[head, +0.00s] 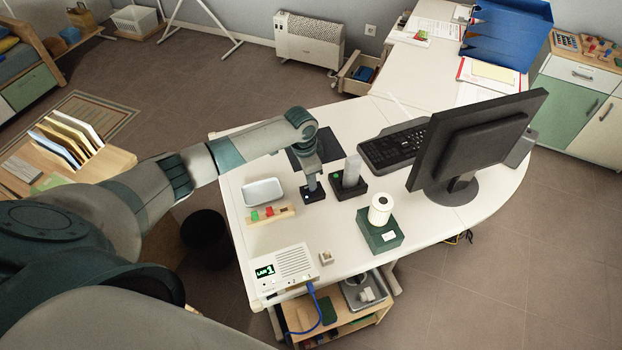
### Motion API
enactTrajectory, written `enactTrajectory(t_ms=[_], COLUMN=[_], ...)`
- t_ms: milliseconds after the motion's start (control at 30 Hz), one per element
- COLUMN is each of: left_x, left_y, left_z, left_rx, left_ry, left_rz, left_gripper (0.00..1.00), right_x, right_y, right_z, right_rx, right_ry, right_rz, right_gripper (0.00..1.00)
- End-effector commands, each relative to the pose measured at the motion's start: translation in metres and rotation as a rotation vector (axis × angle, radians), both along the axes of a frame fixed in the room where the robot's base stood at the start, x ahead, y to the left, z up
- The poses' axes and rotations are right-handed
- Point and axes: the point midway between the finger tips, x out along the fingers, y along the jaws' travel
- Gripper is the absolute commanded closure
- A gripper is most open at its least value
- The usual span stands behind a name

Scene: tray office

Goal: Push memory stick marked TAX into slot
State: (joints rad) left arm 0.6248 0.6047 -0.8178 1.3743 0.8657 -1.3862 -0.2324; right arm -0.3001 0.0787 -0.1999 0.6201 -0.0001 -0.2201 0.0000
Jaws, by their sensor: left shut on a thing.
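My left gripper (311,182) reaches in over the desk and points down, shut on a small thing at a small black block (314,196). The held thing is mostly hidden by the fingers; it looks like a memory stick, but no TAX marking can be read. I cannot tell whether it is in a slot of the block or just above it. A wooden holder (284,212) nearby carries small red and green pieces, too small to read. My right gripper is not in view.
Beside the black block stands a grey cylinder (352,170) on a dark base.

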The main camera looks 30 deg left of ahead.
Motion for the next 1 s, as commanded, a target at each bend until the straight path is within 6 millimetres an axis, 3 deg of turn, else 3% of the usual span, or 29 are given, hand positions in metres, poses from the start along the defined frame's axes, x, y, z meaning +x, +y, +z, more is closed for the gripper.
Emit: enactTrajectory(t_ms=[967, 1000], left_x=[-0.0004, -0.0003], left_y=[0.0001, 0.0002], left_z=[-0.0012, -0.0012], left_rx=[0.001, 0.001], left_ry=[0.001, 0.001], left_rz=[0.000, 0.000], left_gripper=[1.00, 0.86], right_x=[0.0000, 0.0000], right_y=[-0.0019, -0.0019], right_z=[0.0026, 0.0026], right_rx=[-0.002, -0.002], right_ry=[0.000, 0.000], right_rz=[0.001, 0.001], right_gripper=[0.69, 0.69])
